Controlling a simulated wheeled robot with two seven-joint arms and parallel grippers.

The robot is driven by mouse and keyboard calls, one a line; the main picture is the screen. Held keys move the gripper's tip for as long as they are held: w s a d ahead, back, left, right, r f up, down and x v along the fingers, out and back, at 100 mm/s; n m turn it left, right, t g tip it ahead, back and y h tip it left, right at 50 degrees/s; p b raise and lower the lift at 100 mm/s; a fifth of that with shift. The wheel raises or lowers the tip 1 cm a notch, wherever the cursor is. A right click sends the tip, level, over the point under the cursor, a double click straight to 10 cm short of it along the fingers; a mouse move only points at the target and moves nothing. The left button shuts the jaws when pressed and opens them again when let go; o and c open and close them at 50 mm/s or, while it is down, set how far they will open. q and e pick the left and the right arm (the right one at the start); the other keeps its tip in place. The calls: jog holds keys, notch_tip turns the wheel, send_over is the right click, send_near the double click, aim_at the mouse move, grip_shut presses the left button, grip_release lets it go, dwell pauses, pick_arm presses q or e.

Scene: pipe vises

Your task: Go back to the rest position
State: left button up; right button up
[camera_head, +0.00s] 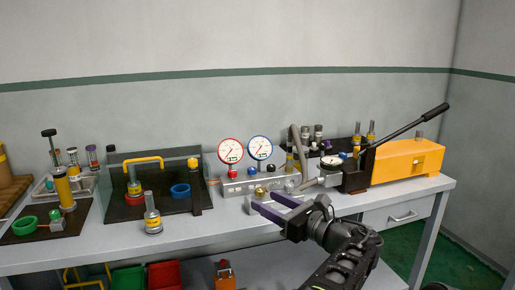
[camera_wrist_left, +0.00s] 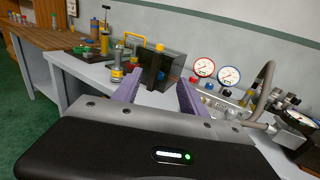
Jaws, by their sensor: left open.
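My left gripper (camera_head: 266,203) is at the front of the bench, before the gauge block, with its two purple fingers apart and nothing between them. In the left wrist view the fingers (camera_wrist_left: 158,86) also stand apart and empty. The grey bench (camera_head: 120,239) runs across the head view. My right gripper is not in view.
A yellow pump (camera_head: 405,162) with a long black lever is at right.

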pick_arm(q)
jog(key=w+a+f+g+h, duration=0.25)
jog(key=a+f, duration=0.25)
jog(key=f, duration=0.8)
jog(key=s+a+f+n+g+h+p, duration=0.1)
jog(key=s+a+f+n+g+h, duration=0.15)
jog(key=f, duration=0.55)
jog(key=s+a+f+n+g+h+p, duration=0.1)
jog(key=s+a+f+g, duration=0.15)
jog(key=f, duration=0.65)
jog(key=s+a+f+n+g+h+p, duration=0.1)
jog(key=s+a+f, duration=0.2)
jog(key=f, duration=0.5)
jog(key=s+f+n+g+h+p, duration=0.1)
jog(key=s+f+n+g+h, duration=0.2)
jog(key=s+f, duration=0.4)
jog(key=s+f+n+g+h, duration=0.25)
jog(key=s+f+n, duration=0.3)
jog(key=s, duration=0.35)
jog(key=s+d+r+n+t+h+p, duration=0.2)
jog(key=s+r+n+h, duration=0.1)
jog(key=s+n, duration=1.2)
jog(key=shift+s+d+n+h, duration=0.25)
jog(key=shift+s+n+h, duration=0.15)
jog(key=shift+s+h, duration=0.4)
